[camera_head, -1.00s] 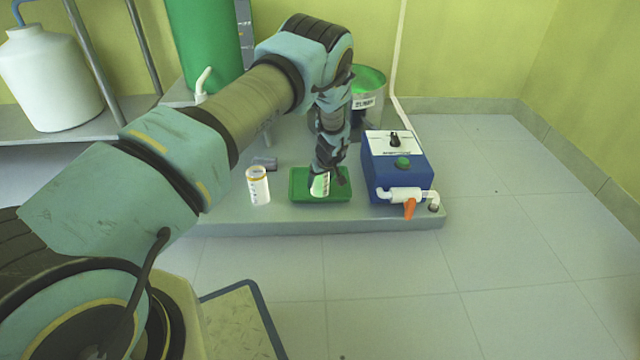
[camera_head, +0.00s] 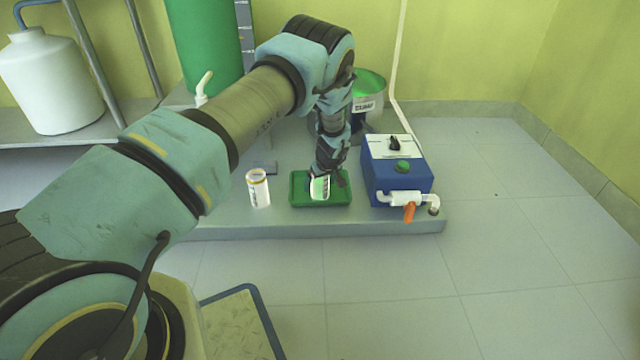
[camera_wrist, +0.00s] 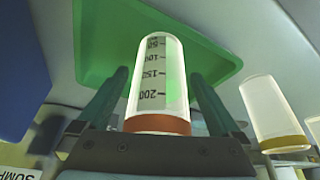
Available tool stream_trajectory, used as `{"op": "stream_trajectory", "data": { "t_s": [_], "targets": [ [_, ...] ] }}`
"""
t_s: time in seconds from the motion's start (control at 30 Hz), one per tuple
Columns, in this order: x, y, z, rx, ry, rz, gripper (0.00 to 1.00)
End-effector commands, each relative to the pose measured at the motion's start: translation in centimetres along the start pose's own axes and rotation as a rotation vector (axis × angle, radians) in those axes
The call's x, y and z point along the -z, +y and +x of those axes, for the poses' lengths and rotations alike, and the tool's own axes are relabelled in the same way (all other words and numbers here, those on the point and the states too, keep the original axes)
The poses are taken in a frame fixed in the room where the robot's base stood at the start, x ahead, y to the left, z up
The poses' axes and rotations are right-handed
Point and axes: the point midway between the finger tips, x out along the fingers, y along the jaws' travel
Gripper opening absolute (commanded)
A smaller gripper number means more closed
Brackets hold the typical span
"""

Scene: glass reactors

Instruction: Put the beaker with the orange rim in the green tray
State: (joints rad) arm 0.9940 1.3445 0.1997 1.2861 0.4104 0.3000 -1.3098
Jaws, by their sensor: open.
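The beaker with the orange rim (camera_wrist: 158,90) is clear, with dark volume marks, and stands between my gripper's fingers in the wrist view. It also shows over the green tray (camera_head: 300,203) in the head view (camera_head: 320,188). The tray fills the area behind it in the wrist view (camera_wrist: 215,35). The beaker appears to stand within the tray, but its base contact is not clear. My gripper (camera_wrist: 158,95) is open, with a finger on each side of the beaker and narrow gaps beside it.
A second beaker with a yellow rim (camera_head: 258,188) stands left of the tray, and right in the wrist view (camera_wrist: 273,115). A blue box with a white valve and orange handle (camera_head: 398,172) stands close right of the tray. A metal pot (camera_head: 370,100) is behind. The platform's front edge is near.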

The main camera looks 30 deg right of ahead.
Motion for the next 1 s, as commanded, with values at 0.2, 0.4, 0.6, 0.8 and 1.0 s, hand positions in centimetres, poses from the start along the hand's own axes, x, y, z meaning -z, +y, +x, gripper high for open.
{"op": "stream_trajectory", "data": {
  "t_s": [0.2, 0.4, 0.6, 0.8, 1.0],
  "targets": [
    [0.2, 0.2, -5.0, -0.003, 0.002, 0.001, 1.00],
    [0.1, 0.1, -8.9, -0.002, 0.001, 0.002, 1.00],
    [0.0, 0.1, -11.1, -0.001, 0.001, 0.001, 1.00],
    [0.0, 0.1, -11.5, -0.001, 0.001, 0.000, 1.00],
    [1.6, -1.9, -12.6, 0.008, -0.011, -0.015, 1.00]
  ]
}}
